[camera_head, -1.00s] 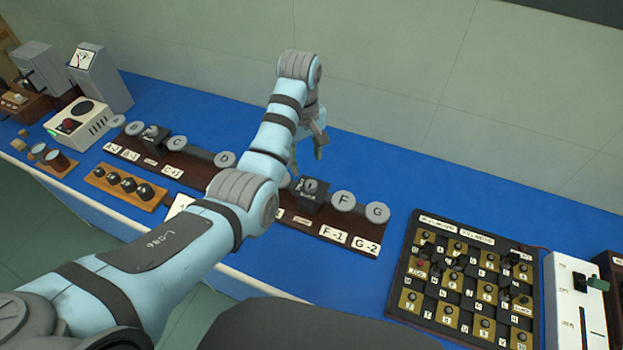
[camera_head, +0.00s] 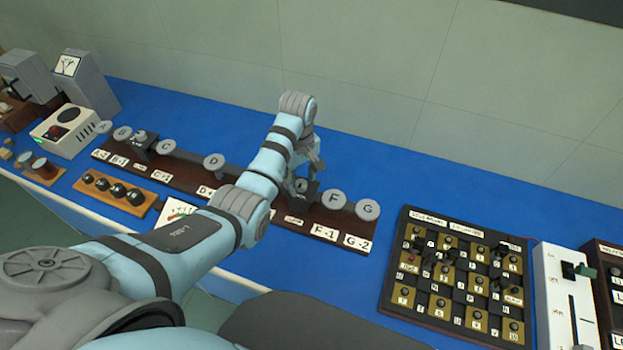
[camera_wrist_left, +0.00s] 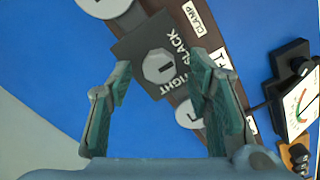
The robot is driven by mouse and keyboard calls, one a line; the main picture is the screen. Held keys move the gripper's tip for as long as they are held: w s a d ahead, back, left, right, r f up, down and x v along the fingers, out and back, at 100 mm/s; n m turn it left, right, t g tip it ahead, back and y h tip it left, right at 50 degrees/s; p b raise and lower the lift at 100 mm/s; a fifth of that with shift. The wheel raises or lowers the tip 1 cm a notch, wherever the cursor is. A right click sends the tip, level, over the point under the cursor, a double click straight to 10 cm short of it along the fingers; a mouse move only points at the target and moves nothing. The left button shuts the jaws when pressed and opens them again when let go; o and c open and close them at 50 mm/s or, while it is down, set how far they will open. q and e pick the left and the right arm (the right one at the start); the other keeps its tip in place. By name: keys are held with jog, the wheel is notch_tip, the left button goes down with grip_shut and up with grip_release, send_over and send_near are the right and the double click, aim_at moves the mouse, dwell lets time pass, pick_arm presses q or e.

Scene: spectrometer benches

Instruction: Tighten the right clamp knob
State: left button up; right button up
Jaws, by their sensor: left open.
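The right clamp is a black block with a grey knob (camera_head: 302,186) on the dark rail board, beside the F disc. In the left wrist view my left gripper (camera_wrist_left: 165,76) is open, with teal pads on either side of the knob's line of sight. I cannot tell whether they touch it. My right gripper is out of view.
The rail board (camera_head: 281,222) carries lettered grey discs, label cards and a left clamp (camera_head: 142,140). A checkered switch panel (camera_head: 457,271) and a white slider box (camera_head: 562,300) stand right. A tray of black knobs (camera_head: 116,195) lies front left. Blue bench behind the rail is clear.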

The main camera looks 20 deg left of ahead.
pick_arm(q)
jog(key=shift+f, duration=0.45)
grip_shut()
